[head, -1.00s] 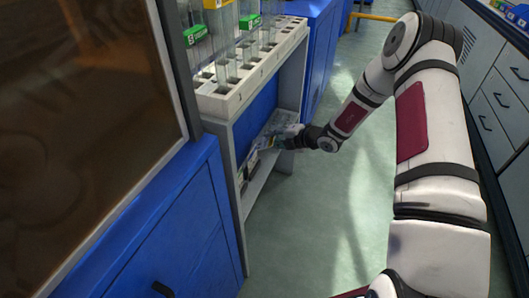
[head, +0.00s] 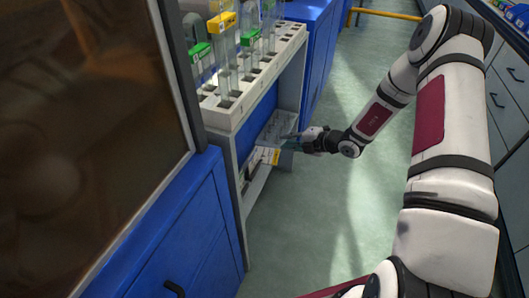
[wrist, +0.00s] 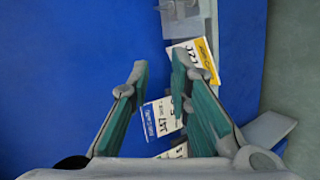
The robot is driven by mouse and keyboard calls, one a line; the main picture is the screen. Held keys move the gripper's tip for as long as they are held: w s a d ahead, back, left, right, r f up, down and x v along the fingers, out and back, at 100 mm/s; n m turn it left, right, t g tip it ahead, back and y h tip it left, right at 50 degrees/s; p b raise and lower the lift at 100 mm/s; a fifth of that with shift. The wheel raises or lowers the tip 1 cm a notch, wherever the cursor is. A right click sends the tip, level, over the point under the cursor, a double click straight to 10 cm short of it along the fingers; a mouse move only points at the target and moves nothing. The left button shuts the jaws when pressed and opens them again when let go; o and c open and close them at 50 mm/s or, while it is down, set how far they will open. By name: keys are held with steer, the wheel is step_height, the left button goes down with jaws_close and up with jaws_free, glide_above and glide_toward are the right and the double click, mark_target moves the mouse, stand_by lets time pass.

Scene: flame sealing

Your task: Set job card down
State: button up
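My gripper (head: 290,141) is at the lower shelf of the rack stand, with its teal-padded fingers spread apart. In the wrist view the open gripper (wrist: 155,72) has nothing clamped between its fingertips. A white card with a yellow edge (wrist: 208,62) lies beyond the right fingertip, which overlaps it in the picture. In the head view this yellow-edged card (head: 276,157) is on the shelf just below the fingers. A second white card with blue and black print (wrist: 158,118) shows between the fingers. I cannot tell which is the job card, or whether a fingertip touches either.
The lower shelf (head: 255,189) is narrow and open towards the aisle. Above it a white rack (head: 232,115) holds several tall glass tubes with green and yellow tags. Blue cabinets (head: 180,230) stand on the near side. The green floor (head: 320,220) is clear.

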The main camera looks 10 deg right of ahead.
step_height(320, 180, up, 8)
steer(key=s+d+p, duration=0.1)
steer(key=s+p, duration=0.1)
steer(key=p, duration=0.5)
steer(key=shift+d+f, duration=0.25)
steer(key=shift+d, duration=0.05)
